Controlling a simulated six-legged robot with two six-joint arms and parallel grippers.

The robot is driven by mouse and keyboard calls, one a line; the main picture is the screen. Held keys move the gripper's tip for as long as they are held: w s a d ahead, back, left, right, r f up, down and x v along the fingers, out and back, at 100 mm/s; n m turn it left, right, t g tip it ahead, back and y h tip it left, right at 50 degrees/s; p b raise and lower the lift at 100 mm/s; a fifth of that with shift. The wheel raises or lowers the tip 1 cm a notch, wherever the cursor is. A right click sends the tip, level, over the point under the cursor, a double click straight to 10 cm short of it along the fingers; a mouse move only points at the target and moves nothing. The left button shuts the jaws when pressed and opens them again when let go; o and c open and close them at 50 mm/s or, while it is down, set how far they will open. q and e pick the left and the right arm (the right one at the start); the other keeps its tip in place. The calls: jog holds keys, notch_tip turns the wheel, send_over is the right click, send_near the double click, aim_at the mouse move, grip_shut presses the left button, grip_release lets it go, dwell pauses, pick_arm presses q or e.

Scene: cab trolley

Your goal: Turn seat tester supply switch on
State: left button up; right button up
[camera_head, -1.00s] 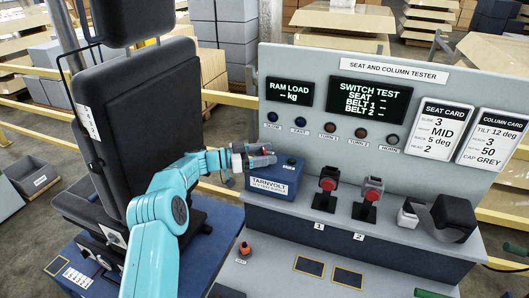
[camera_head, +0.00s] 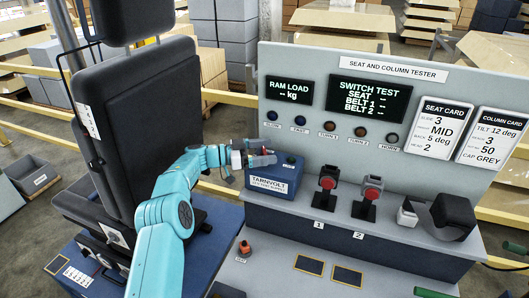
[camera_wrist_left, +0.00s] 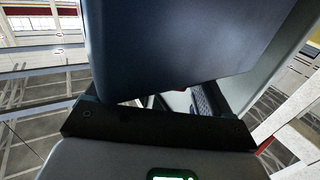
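The blue supply box labelled TARNVOLT (camera_head: 270,187) stands on the left end of the tester's ledge in the head view. A small dark knob-like part (camera_head: 291,160) shows on its top right; I cannot read its position. My left gripper (camera_head: 263,160) is at the box's upper left, its grey fingers reaching across the top edge. I cannot tell whether they touch it. In the left wrist view a large dark blue surface (camera_wrist_left: 180,45), likely the box, hides the fingertips, so the opening between them is unclear. My right gripper is not in view.
The grey tester panel (camera_head: 440,88) rises behind the box, with lit screens and a row of dark lamps. Two red-topped buckle stands (camera_head: 327,185) are to the right. A black seat (camera_head: 125,130) stands left of my arm. A small orange-topped item (camera_head: 245,249) sits in front.

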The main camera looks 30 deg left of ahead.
pick_arm(q)
jog(key=b+v, duration=0.2)
jog(key=v, duration=0.5)
jog(key=shift+s+a, duration=0.15)
jog(key=shift+a, duration=0.05)
